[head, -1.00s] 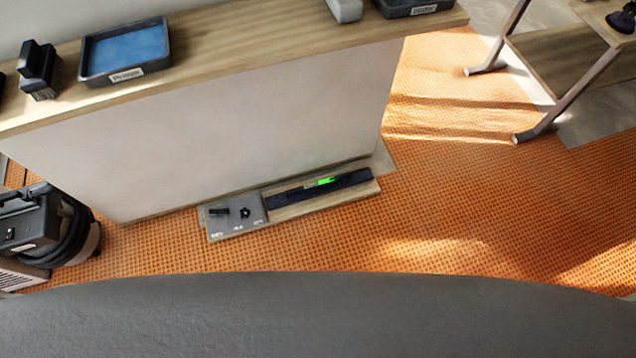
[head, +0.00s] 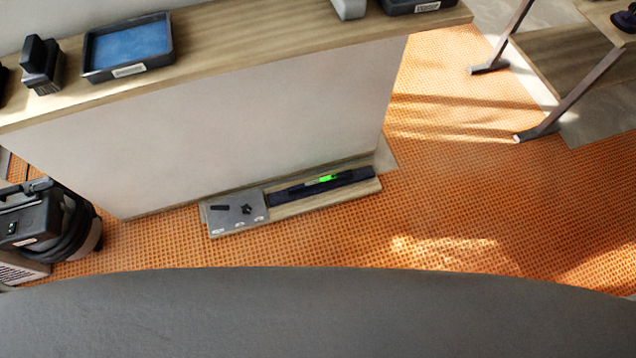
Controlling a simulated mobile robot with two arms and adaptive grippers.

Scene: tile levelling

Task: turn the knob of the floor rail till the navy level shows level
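The floor rail (head: 292,207) is a low wooden strip on the orange floor, against the foot of the white panel. A grey plate (head: 236,212) sits on its left end, with a small dark star-shaped knob (head: 247,209) and a dark bar beside it. The navy level (head: 285,196) lies along the right part of the rail. Its vial (head: 326,179) glows green; the bubble is too small to read. Neither of my grippers shows in the head view.
A wooden counter (head: 220,50) above the rail holds a blue-lined tray (head: 128,46) and a dark brush-like block (head: 41,65). A black vacuum-like machine (head: 45,225) stands at the left. A metal-legged table (head: 570,95) stands at the upper right. Floor right of the rail is clear.

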